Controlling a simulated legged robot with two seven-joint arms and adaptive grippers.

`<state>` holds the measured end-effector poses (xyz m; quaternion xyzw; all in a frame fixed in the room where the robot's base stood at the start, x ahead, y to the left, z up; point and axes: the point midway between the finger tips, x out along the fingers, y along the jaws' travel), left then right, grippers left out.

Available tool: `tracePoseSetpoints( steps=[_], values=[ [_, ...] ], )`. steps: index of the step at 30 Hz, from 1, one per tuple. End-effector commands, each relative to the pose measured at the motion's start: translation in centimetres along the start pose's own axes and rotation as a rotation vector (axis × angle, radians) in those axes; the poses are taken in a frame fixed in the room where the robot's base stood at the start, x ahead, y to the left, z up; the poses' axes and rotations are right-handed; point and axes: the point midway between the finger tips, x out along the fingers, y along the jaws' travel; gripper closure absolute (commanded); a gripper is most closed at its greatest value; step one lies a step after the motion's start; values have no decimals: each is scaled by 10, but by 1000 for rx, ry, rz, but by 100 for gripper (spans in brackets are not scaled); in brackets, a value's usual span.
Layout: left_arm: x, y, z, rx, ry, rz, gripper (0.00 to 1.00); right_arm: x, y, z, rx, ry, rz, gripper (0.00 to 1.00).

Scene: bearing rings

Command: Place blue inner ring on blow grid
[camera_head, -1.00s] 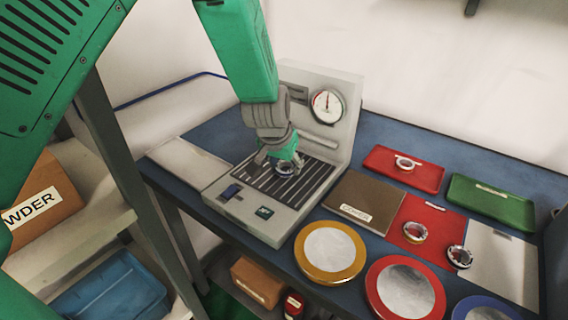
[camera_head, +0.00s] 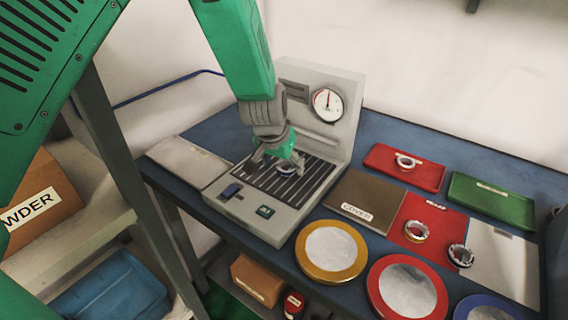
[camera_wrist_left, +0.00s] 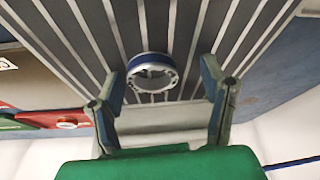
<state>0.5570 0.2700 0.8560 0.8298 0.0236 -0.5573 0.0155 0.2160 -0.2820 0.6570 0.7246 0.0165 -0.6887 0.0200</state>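The blue inner ring (camera_wrist_left: 152,72), silver with a blue band, lies on the dark slatted blow grid (camera_wrist_left: 185,35) in the left wrist view. In the head view the ring (camera_head: 287,169) rests on the grid (camera_head: 305,182) of the grey machine, partly hidden by my gripper. My left gripper (camera_head: 278,160) is just above the grid beside the ring. Its fingers are spread wide in the left wrist view (camera_wrist_left: 163,88), with the ring between and slightly beyond the fingertips, apart from both. My right gripper is not in view.
The machine's back panel with a gauge (camera_head: 327,103) rises behind the grid. To the right are a brown cover plate (camera_head: 350,195), a red tray (camera_head: 425,178), a green tray (camera_head: 490,205) and two rings (camera_head: 416,231) (camera_head: 460,256). Round yellow (camera_head: 331,277) and red-rimmed (camera_head: 407,307) dishes stand in front.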

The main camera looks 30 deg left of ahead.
Motion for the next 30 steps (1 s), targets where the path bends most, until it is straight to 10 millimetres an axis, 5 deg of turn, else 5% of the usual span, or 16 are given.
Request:
tracePoseSetpoints(
  steps=[15, 30],
  values=[
    [-104, 1, -2, -1, 5, 1, 39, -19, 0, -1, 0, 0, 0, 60],
    [-124, 1, -1, -1, 4, 1, 39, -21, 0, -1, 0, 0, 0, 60]
  ],
)
